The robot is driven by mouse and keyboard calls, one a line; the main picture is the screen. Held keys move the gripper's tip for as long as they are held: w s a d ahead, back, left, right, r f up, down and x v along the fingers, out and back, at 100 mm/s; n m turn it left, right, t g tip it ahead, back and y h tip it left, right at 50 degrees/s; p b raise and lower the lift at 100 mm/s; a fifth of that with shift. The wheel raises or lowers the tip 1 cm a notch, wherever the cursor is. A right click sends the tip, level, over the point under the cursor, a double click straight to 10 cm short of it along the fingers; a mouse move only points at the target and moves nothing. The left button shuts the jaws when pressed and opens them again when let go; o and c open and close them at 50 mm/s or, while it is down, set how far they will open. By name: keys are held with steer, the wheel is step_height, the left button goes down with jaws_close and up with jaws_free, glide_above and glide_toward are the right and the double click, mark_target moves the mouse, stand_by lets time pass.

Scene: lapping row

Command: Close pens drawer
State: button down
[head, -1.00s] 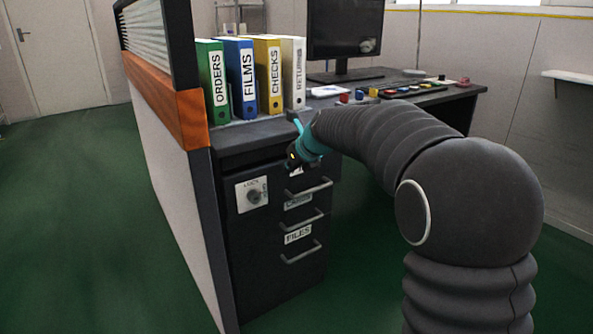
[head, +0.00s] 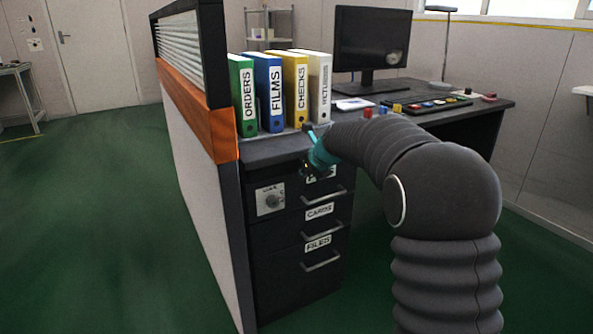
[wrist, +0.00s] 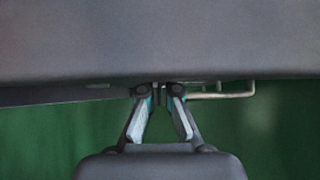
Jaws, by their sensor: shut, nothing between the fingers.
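The pens drawer (head: 293,197) is the top drawer of a dark cabinet under the desk. Its label is partly hidden by my gripper, and its bar handle (head: 325,194) shows below. The drawer front looks about in line with the drawers under it; a small gap cannot be told. My gripper (head: 310,170) is at the upper part of this drawer front, just under the desk edge. In the wrist view my gripper (wrist: 160,90) is shut and empty, its tips at the grey desk edge. A pale handle (wrist: 225,94) shows to their right. Contact cannot be told.
The cards drawer (head: 290,233) and files drawer (head: 290,268) are below. A lock plate (head: 270,199) is on the cabinet's left. Several binders (head: 270,95) stand on the desk (head: 270,152). A partition (head: 195,190) runs along the left. Green floor is free beyond it.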

steer(key=shift+w+r, duration=0.2)
steer(key=shift+w, duration=0.05)
steer(key=s+d+r, duration=0.6)
steer(key=s+r, duration=0.1)
steer(key=s, duration=0.3)
steer(key=s+d+f+n+g+h+p, duration=0.1)
steer(key=s+f+n+g, duration=0.1)
steer(key=s+f+n, duration=0.5)
steer(key=s+d+f+n+g+h, duration=0.1)
steer(key=s+n, duration=0.5)
steer(key=n, duration=0.5)
steer(key=s+d+n, duration=0.2)
steer(key=s+n, duration=0.2)
steer(key=s, duration=0.4)
steer(key=s+d+r+n+h+p, duration=0.1)
steer(key=s+n, duration=0.3)
steer(key=s, duration=0.5)
steer(key=s+d+r+n+t+h, duration=0.1)
steer(key=s+d+n, duration=0.2)
steer(key=s, duration=0.5)
steer(key=shift+s+r+n+p, duration=0.15)
steer(key=shift+s+n+p, duration=0.25)
steer(key=shift+n, duration=0.1)
